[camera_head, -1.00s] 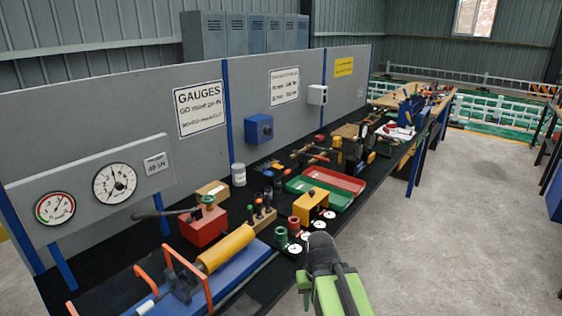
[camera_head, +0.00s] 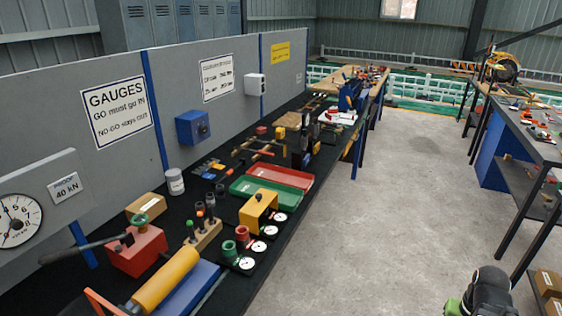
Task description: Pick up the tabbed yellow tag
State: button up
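I cannot make out a tabbed yellow tag for certain. Several small flat pieces (camera_head: 208,168), some blue and some yellow-orange, lie on the black bench top near the back panel, behind the green tray. They are too small to tell whether one has a tab. Part of my green and black arm shows at the bottom right, over the floor and apart from the bench. My gripper's fingers are not in view.
A black bench with a grey back panel (camera_head: 60,110) runs along the left. On it stand a green tray (camera_head: 266,194), red tray (camera_head: 280,175), yellow block (camera_head: 258,211), white can (camera_head: 175,182) and red jack (camera_head: 136,252). Concrete floor (camera_head: 390,200) is clear between benches.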

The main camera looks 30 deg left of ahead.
aim_at(215, 166)
jog(key=z, duration=0.1)
jog(key=i, duration=5.15)
jog(key=u, duration=4.15)
jog(key=i, duration=0.1)
jog(key=z, duration=1.75)
jog(key=k, duration=0.15)
jog(key=u, duration=2.15)
jog(key=i, duration=0.95)
jog(key=u, duration=0.05)
